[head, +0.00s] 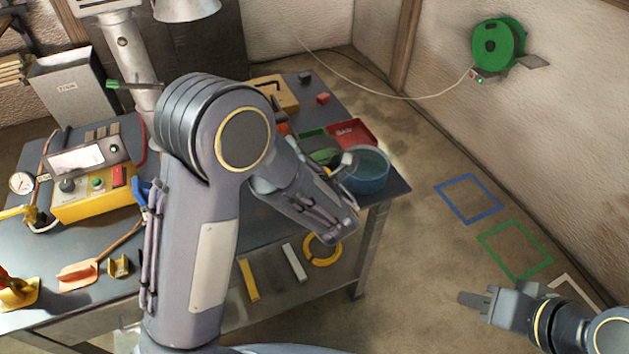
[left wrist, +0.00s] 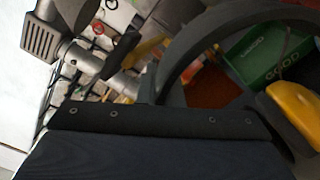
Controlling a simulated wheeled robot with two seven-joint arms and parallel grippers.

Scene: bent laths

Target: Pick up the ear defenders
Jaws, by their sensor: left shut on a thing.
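The ear defenders show in the left wrist view as a dark curved headband (left wrist: 212,25) with a yellow cup (left wrist: 293,108) at the right. The headband crosses close in front of the camera. In the head view they are mostly hidden behind my left forearm. My left gripper (head: 345,165) is by the blue bucket at the bench's right end, largely hidden, and is shut on the ear defenders. My right gripper (head: 474,301) is at the lower right over bare floor, away from the bench. The gap between its fingers is not clear.
The blue bucket (head: 366,172) stands at the bench corner, beside a red tray (head: 352,131). A green tray (left wrist: 262,55) lies close by. A yellow control box (head: 93,199) is on the left. Floor right of the bench is clear, with painted outlines.

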